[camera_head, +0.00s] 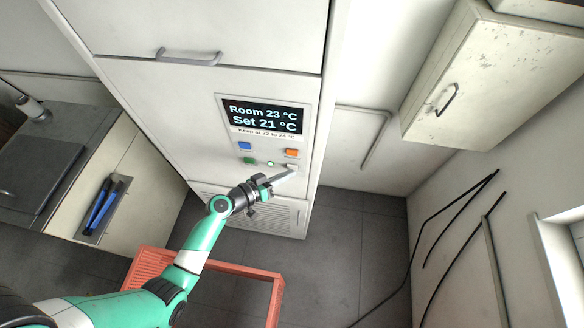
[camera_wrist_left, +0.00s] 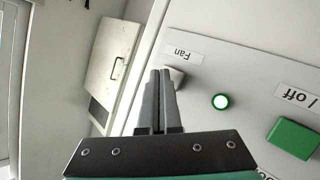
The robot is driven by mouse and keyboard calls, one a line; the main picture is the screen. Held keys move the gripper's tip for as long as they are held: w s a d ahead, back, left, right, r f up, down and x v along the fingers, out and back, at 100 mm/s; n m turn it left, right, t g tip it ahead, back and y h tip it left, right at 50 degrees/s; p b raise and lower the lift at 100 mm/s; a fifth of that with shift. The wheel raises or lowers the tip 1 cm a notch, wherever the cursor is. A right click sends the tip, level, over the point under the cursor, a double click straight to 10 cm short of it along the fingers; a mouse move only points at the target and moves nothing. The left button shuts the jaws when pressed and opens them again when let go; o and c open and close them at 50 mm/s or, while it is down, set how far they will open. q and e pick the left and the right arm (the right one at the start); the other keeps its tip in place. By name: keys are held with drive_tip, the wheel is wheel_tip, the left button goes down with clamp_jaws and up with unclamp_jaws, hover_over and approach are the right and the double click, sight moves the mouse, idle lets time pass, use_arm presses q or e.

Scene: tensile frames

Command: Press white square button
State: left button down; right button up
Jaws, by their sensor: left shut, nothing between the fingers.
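The white square button (camera_head: 293,167) is at the lower right of the control panel in the head view. In the left wrist view the white button (camera_wrist_left: 178,76) sits beside the "Fan" label, partly hidden by my fingers. My left gripper (camera_head: 287,174) is shut and empty, its fingertips at the white button's lower edge in the head view. In the wrist view the fingertips (camera_wrist_left: 160,72) overlap the button's left side. I cannot tell whether they touch it. My right gripper is not in view.
The panel also has a blue button (camera_head: 245,146), an orange button (camera_head: 292,153), a green button (camera_head: 249,160) and a lit green lamp (camera_head: 270,163). The display (camera_head: 263,115) reads Room 23 °C, Set 21 °C. A red frame (camera_head: 240,268) stands below my left arm.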

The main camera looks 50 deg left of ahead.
use_arm(q)
drive_tip(key=shift+s+d, duration=0.2)
drive_tip(key=shift+s, duration=0.05)
drive_tip(key=shift+s+d, duration=0.9)
drive_tip(key=shift+s, duration=0.3)
drive_tip(key=shift+s+d, duration=0.9)
drive_tip(key=shift+s, duration=0.3)
